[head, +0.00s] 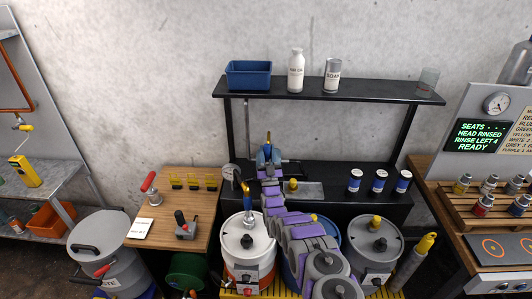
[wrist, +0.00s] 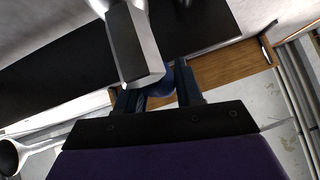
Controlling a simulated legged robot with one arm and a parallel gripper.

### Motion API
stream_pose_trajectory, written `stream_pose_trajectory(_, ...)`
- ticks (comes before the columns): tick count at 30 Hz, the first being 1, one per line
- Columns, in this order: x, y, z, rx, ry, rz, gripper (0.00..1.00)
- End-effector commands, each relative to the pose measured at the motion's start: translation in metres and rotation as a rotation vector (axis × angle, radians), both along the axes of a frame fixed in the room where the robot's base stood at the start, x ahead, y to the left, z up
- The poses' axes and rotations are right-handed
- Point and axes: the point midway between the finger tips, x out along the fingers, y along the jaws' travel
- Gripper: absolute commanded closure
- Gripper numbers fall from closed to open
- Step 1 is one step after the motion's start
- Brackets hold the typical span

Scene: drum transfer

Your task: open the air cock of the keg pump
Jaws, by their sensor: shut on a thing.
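My gripper (head: 268,155) is above the black bench, behind the kegs, with its blue fingers spread around something. In the wrist view the fingers (wrist: 160,98) close on a dark blue rounded part (wrist: 161,83). A grey piece with a dark face (wrist: 136,50) stands just beyond it. A small yellow-orange tip shows above the fingers in the head view; what the held thing is, I cannot tell. A white keg (head: 243,240) stands in front with a fitting on top, where a blue and yellow piece (head: 246,190) rises. The air cock cannot be made out for certain.
A black shelf (head: 390,94) stands over the bench, with a blue bin (head: 249,74) and bottles on it. Blue-labelled jars (head: 379,181) stand right on the bench. A grey keg (head: 375,254) is right of my arm. A wooden table (head: 160,225) is left.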

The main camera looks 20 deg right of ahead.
Motion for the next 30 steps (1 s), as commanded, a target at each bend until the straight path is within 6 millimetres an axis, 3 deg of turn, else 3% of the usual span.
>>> stream_pose_trajectory(1, -0.001, -0.004, -0.009, 0.003, 0.016, -0.007, 1.00)
stream_pose_trajectory(6, -0.001, -0.004, -0.010, 0.003, 0.017, -0.008, 1.00)
stream_pose_trajectory(7, -0.001, -0.004, -0.010, 0.003, 0.017, -0.008, 0.61)
stream_pose_trajectory(12, -0.001, -0.002, -0.006, 0.001, 0.011, -0.005, 0.45)
stream_pose_trajectory(23, -0.004, 0.001, -0.006, -0.001, 0.007, -0.002, 0.43)
stream_pose_trajectory(30, -0.028, 0.004, -0.032, 0.000, 0.013, -0.001, 0.43)
